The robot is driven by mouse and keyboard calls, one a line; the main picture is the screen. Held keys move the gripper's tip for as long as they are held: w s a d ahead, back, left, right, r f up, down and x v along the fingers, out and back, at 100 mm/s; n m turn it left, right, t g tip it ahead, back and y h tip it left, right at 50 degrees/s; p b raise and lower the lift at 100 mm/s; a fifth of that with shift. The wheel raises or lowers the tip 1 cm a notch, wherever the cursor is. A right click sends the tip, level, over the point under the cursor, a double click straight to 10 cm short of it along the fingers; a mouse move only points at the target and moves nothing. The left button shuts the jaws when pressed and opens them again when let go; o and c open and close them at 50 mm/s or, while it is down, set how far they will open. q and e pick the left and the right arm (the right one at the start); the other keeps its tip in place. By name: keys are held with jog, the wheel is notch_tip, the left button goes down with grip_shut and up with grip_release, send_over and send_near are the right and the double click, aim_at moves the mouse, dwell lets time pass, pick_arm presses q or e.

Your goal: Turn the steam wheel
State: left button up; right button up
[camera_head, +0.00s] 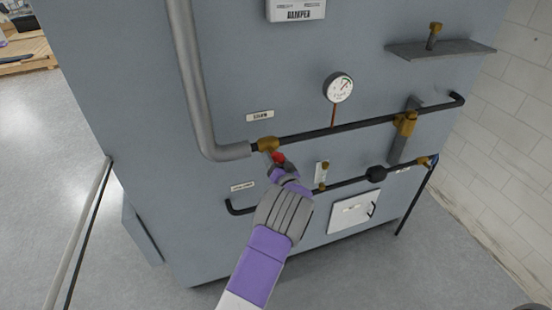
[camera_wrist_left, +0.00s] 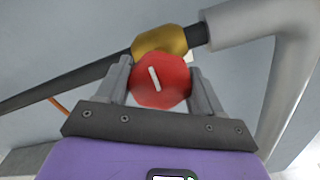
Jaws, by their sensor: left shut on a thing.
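The steam wheel (camera_wrist_left: 160,82) is a small red knob with a white line mark. It sits on a brass valve (camera_head: 267,144) where the thick grey pipe meets a black pipe. In the left wrist view the brass valve body (camera_wrist_left: 162,40) shows behind the wheel. My left gripper (camera_head: 279,160) is at the wheel, its two fingers on either side, shut on it. In the left wrist view the white mark is tilted, upper end to the left. In the head view my gripper covers part of the wheel. My right gripper is not in view.
A label (camera_head: 260,116) sits above the valve. A round gauge (camera_head: 338,87) stands on the black pipe. A lower black pipe (camera_head: 345,184), a white hatch (camera_head: 355,211) and a shelf (camera_head: 440,49) are to the right. The floor at left is mostly clear.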

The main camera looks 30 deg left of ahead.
pick_arm(q)
jog(key=shift+m, duration=0.5)
jog(key=o, duration=1)
jog(key=shift+o, duration=0.2)
jog(key=b+v, duration=0.1)
jog(key=v, duration=0.6)
jog(key=shift+s+d, duration=0.2)
